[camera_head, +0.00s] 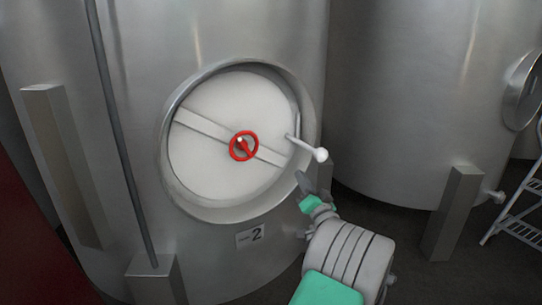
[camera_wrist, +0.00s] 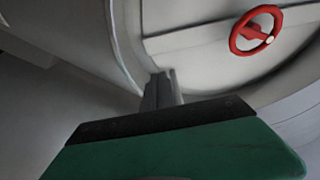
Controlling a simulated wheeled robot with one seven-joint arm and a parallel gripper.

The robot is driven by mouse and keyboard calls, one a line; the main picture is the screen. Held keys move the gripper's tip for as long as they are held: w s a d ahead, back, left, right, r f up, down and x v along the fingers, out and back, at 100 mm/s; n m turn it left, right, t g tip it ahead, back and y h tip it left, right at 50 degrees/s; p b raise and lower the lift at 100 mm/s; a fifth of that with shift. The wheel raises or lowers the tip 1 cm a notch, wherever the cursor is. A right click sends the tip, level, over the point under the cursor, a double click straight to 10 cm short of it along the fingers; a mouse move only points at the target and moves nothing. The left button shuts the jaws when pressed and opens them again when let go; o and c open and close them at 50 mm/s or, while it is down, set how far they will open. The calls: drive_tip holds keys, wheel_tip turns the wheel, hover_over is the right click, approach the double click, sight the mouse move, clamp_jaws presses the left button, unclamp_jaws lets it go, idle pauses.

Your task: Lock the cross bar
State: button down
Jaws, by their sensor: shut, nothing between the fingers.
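The cross bar (camera_head: 205,129) is a flat metal strip across the round pale door (camera_head: 225,98) of the steel tank marked 2. It lies aslant, from upper left to lower right. A red handwheel (camera_head: 244,146) sits at its middle; it also shows in the wrist view (camera_wrist: 256,30). A lever with a white ball knob (camera_head: 320,155) sticks out at the door's right side. My gripper (camera_head: 301,178) is shut and empty, just below the knob by the lower right of the door's rim. In the wrist view its fingers (camera_wrist: 161,88) point toward the door's edge.
The door sits in a raised round metal rim (camera_head: 175,190). A number plate (camera_head: 250,236) is below it. A second tank (camera_head: 430,90) stands at right, with a leg (camera_head: 457,215) and a ladder (camera_head: 520,190) near it. A dark vertical pipe (camera_head: 120,130) runs left of the door.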

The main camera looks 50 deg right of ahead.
drive_tip(key=x, duration=1)
drive_tip(key=shift+w, duration=0.3)
drive_tip(key=shift+s+a+f+p, duration=0.1)
drive_tip(key=shift+f+p, duration=0.1)
drive_tip(key=shift+p, duration=0.15)
